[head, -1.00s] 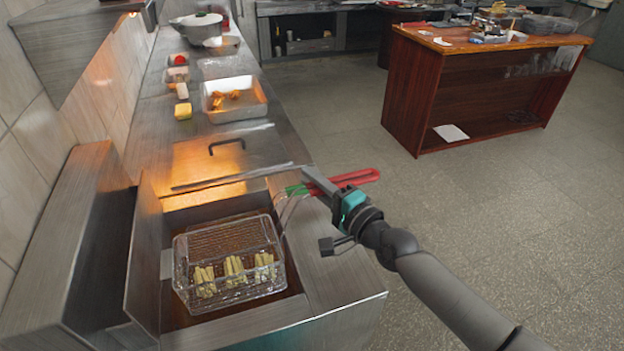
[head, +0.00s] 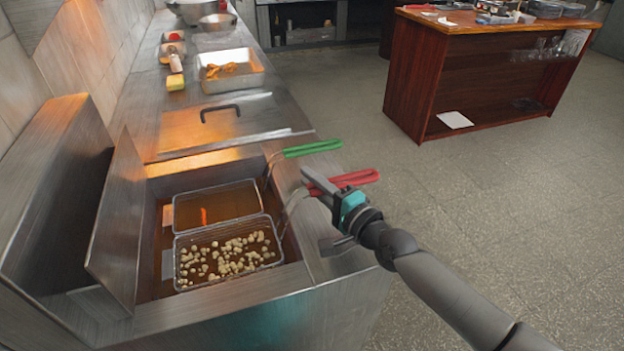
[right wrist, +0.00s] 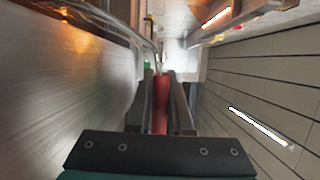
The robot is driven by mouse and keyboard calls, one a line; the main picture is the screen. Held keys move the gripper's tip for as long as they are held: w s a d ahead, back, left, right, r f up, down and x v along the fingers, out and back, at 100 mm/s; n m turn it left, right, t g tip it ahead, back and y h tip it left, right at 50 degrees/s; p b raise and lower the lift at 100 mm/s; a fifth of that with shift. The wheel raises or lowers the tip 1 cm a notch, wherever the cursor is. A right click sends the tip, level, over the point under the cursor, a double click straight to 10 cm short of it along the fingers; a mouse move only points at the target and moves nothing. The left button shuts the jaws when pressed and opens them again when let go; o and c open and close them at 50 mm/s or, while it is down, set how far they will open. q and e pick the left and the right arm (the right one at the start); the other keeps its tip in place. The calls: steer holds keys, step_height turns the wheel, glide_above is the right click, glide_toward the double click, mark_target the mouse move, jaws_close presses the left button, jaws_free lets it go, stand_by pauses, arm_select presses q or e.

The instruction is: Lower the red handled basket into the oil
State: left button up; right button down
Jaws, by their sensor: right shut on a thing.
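The red handled basket (head: 262,262) is a wire basket sitting low in the front of the fryer well, in brown oil (head: 161,277). Pale round blobs, pieces or bubbles, cover its middle; the yellow sticks do not show clearly. Its red handle (head: 352,179) reaches right over the fryer edge. My right gripper (head: 318,184) is shut on this handle, which also shows between the fingers in the right wrist view (right wrist: 160,112). A green handled basket (head: 190,227) sits behind it with a small orange piece inside. My left gripper is not in view.
A raised metal lid panel (head: 118,225) stands left of the well. A flat cover with a black handle (head: 220,112) lies behind it. The floor at right is clear up to a wooden counter (head: 470,80).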

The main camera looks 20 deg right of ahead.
steer(key=shift+f+b, duration=0.3)
steer(key=shift+f, duration=0.15)
steer(key=shift+f+b, duration=0.65)
steer(key=shift+f, duration=0.1)
steer(key=c, duration=0.8)
jaws_free()
steer(key=shift+o, duration=0.2)
steer(key=shift+f, duration=0.15)
steer(key=v, duration=1.5)
steer(key=shift+s+p, duration=0.1)
steer(key=shift+p, duration=0.2)
